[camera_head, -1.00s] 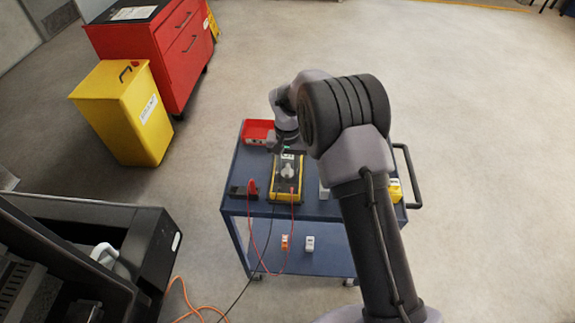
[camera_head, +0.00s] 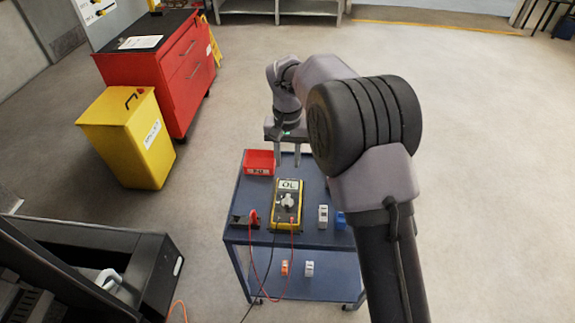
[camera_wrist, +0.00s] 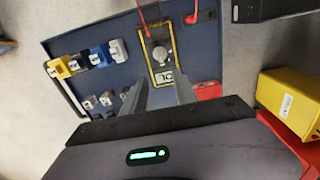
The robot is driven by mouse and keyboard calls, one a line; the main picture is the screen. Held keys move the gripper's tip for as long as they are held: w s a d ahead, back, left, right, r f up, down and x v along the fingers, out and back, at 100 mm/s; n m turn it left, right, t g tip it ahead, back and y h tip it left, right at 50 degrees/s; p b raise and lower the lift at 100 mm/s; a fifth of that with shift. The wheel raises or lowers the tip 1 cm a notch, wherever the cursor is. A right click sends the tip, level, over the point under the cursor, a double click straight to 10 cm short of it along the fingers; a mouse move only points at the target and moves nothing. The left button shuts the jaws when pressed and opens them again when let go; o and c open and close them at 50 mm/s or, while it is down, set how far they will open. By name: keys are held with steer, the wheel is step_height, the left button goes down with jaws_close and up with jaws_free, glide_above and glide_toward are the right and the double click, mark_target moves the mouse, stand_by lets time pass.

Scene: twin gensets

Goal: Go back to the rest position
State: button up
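My gripper (camera_head: 287,160) is raised above the far part of the blue cart (camera_head: 258,207) in the head view. Its two fingers point down and stand apart with nothing between them. In the wrist view my gripper (camera_wrist: 163,95) also shows two spread, empty fingers. A yellow and black multimeter (camera_head: 286,205) lies on the cart top, its display reading OL, with a red and a dark lead hanging down. It also shows in the wrist view (camera_wrist: 159,55), beyond the fingertips and apart from them. My arm hides the cart's right side in the head view.
A red bin (camera_head: 259,162) sits at the cart's far left corner. White and blue blocks (camera_head: 323,214) stand right of the multimeter; several more show in the wrist view (camera_wrist: 97,57). A yellow cabinet (camera_head: 125,137) and red drawer chest (camera_head: 170,70) stand left. Floor right is open.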

stand_by(0.3)
steer(key=s+d+r+m+t+y+b, duration=0.1)
steer(key=s+d+r+t+b, duration=0.1)
steer(key=s+d+r, duration=0.45)
steer(key=s+d+r+m+t+y+b, duration=0.1)
steer(key=s+d+r+b, duration=0.15)
steer(key=s+r, duration=0.6)
steer(key=s+d+f+m+t+b, duration=0.1)
steer(key=s+f, duration=0.1)
steer(key=s, duration=0.6)
steer(key=s+d+f+t+b, duration=0.1)
steer(key=s+d+f, duration=0.1)
steer(key=s, duration=0.6)
steer(key=shift+s+d+f+m+t, duration=0.25)
steer(key=shift+f+m+t, duration=0.15)
steer(key=shift+f, duration=0.2)
steer(key=shift+o, duration=0.3)
